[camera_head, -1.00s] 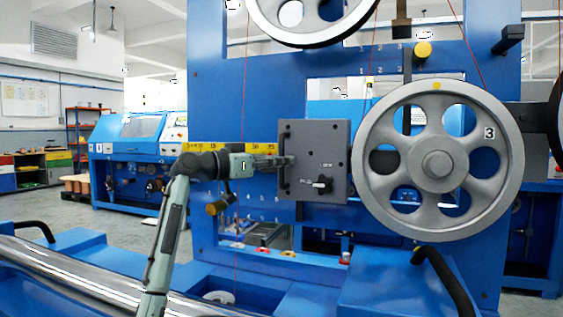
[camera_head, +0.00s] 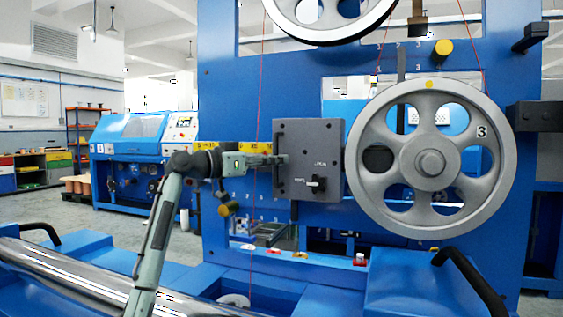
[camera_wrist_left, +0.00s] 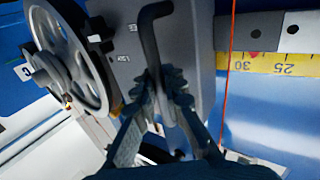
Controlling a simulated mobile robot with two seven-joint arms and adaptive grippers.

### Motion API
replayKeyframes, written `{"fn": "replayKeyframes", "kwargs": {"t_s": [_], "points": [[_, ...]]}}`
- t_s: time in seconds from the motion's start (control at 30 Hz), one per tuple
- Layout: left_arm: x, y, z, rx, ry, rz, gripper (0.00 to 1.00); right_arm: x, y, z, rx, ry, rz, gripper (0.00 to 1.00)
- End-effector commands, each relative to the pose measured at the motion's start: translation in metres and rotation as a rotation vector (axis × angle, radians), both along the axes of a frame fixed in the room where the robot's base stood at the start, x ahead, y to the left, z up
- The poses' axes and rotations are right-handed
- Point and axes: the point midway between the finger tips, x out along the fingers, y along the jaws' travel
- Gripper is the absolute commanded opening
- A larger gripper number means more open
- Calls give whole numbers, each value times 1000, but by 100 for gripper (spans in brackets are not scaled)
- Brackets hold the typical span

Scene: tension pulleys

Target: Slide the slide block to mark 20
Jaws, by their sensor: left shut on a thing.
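The slide block (camera_head: 328,140) is a grey plate with a black knob, on a rail across the blue frame. It also shows in the wrist view (camera_wrist_left: 202,40). My left gripper (camera_head: 279,160) is shut on the block's black bar handle (camera_wrist_left: 149,30); its fingertips (camera_wrist_left: 165,82) close around the bar in the wrist view. The yellow scale (camera_head: 262,147) runs left of the block in the head view. In the wrist view the scale (camera_wrist_left: 275,64) shows 30 and 25, with 30 nearer the block. Mark 20 is not legible. My right gripper is not in view.
A large grey pulley wheel (camera_head: 430,160) marked 3 is just right of the block. A thin red cord (camera_wrist_left: 229,70) hangs beside the block, in front of the scale. A shiny roller (camera_head: 60,275) lies low at the left.

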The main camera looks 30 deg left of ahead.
Motion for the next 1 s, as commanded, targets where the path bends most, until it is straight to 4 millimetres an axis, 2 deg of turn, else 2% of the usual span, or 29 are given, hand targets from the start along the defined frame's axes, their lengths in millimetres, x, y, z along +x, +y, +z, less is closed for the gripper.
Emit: {"fn": "replayKeyframes", "kwargs": {"t_s": [0.03,0.1,0.2,0.3,0.4,0.67,0.7,0.77,1.0], "points": [[-5,25,-2,1,3,22,0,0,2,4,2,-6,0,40],[-10,46,-1,0,2,23,0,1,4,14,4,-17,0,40],[-15,68,0,0,2,22,0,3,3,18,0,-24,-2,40],[-19,81,0,-1,0,18,0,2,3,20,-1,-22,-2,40],[-20,86,1,0,-1,16,0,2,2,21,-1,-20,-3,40],[-20,84,1,0,-2,11,0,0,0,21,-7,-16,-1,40],[-20,84,1,0,-2,11,11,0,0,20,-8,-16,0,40],[-20,84,1,1,-1,11,18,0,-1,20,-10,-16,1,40],[-20,84,1,1,-1,11,20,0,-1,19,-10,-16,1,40]]}}
